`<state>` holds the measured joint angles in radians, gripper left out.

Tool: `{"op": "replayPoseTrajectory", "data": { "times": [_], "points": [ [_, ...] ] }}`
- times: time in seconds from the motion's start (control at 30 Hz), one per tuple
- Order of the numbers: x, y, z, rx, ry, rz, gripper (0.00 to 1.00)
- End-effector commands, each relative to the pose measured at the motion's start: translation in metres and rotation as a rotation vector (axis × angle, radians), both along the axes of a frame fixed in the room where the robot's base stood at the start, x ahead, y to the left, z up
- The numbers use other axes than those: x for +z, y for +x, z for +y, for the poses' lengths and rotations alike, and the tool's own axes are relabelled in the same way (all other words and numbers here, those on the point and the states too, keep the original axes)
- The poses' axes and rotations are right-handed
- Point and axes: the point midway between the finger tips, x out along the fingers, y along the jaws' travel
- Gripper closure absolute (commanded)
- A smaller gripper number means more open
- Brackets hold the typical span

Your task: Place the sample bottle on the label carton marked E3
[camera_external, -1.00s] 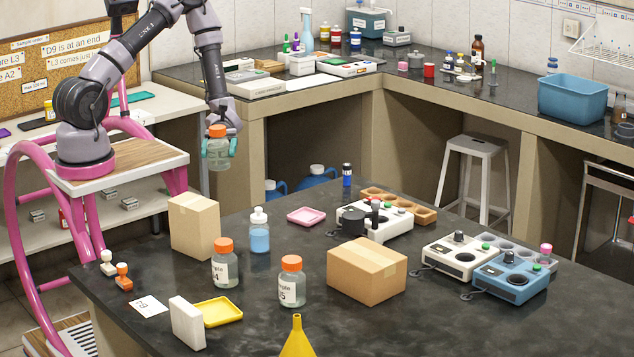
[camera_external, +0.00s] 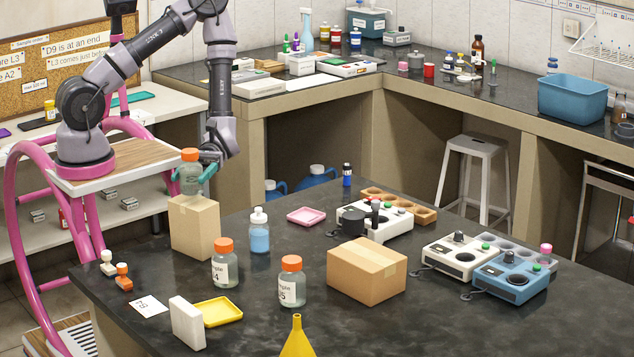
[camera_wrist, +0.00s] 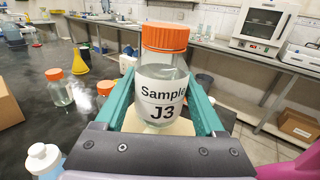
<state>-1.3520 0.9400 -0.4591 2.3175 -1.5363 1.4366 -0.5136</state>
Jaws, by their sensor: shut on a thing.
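The sample bottle (camera_external: 191,178), clear with an orange cap, is held upright between the teal fingers of my gripper (camera_external: 196,173). In the wrist view the bottle (camera_wrist: 162,92) has a label reading "Sample J3". It is over the top of a tall tan carton (camera_external: 195,232) at the left of the dark table. Its base is at or just above the carton top; I cannot tell if they touch. A wider tan carton (camera_external: 367,271) stands near the table's middle. No E3 mark is readable on either carton.
Two orange-capped bottles (camera_external: 224,263) (camera_external: 291,281) and a blue-filled bottle (camera_external: 259,231) stand right of the tall carton. A yellow tray (camera_external: 221,312), a white block (camera_external: 187,323), a card (camera_external: 148,307) and a yellow funnel (camera_external: 297,338) are at the front.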

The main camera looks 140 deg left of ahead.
Motion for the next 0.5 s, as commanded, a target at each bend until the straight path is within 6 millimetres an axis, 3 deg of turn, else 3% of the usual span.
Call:
{"op": "replayPoseTrajectory", "data": {
  "times": [0.13, 0.5],
  "points": [
    [-0.017, 0.0, 0.0, -0.001, -0.001, -0.001, 0.97],
    [-0.021, 0.0, 0.0, -0.001, 0.0, -0.001, 0.97]
  ]
}}
